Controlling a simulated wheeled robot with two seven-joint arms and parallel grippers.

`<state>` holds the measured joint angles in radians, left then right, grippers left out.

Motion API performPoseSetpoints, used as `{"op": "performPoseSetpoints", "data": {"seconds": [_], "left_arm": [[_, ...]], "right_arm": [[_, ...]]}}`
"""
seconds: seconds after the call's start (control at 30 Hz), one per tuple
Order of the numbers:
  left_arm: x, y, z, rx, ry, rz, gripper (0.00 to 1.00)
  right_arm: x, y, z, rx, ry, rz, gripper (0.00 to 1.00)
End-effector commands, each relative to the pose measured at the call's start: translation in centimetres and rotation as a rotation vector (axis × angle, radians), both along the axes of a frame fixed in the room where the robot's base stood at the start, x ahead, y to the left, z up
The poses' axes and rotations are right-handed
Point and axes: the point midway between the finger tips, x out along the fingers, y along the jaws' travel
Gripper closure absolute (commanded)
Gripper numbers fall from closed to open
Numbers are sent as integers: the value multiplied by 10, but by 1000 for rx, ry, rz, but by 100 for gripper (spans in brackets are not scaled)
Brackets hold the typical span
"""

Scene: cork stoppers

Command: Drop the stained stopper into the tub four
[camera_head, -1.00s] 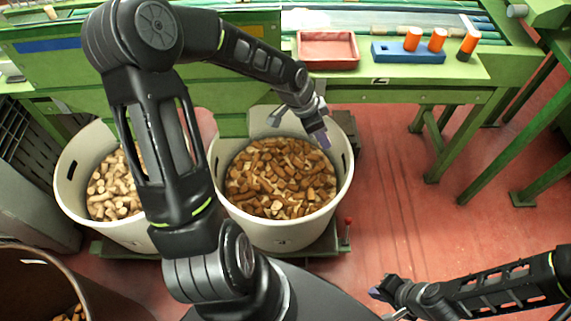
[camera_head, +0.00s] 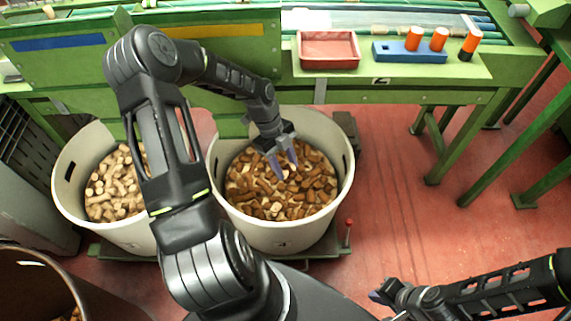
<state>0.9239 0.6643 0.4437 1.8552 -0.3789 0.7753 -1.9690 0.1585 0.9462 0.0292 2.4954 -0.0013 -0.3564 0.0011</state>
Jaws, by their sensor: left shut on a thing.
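My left gripper (camera_head: 284,166) is over the middle of the right-hand white tub (camera_head: 345,172), pointing down among the brown cork stoppers (camera_head: 270,205) that fill it. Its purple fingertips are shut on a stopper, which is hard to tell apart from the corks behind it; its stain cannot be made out. A small mark shows on this tub's front, too small to read. My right gripper (camera_head: 377,295) is low at the right, far from the tubs; whether its jaws are open cannot be made out.
A second white tub (camera_head: 68,172) with paler corks (camera_head: 115,190) stands to the left. A brown barrel (camera_head: 30,255) is at bottom left.

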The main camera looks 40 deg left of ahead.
Motion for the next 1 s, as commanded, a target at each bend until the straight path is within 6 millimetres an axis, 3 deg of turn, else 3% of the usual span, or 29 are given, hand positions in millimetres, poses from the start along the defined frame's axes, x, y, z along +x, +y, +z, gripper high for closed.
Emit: {"op": "performPoseSetpoints", "data": {"seconds": [0.53,0.97,1.0], "left_arm": [[0,0,-54,0,-1,1,95],[0,0,-59,1,-1,1,95],[0,0,-59,1,-1,1,55]], "right_arm": [[0,0,-42,0,-2,-1,100],[1,0,-45,0,-2,0,100],[1,0,-45,0,-2,0,100]]}}
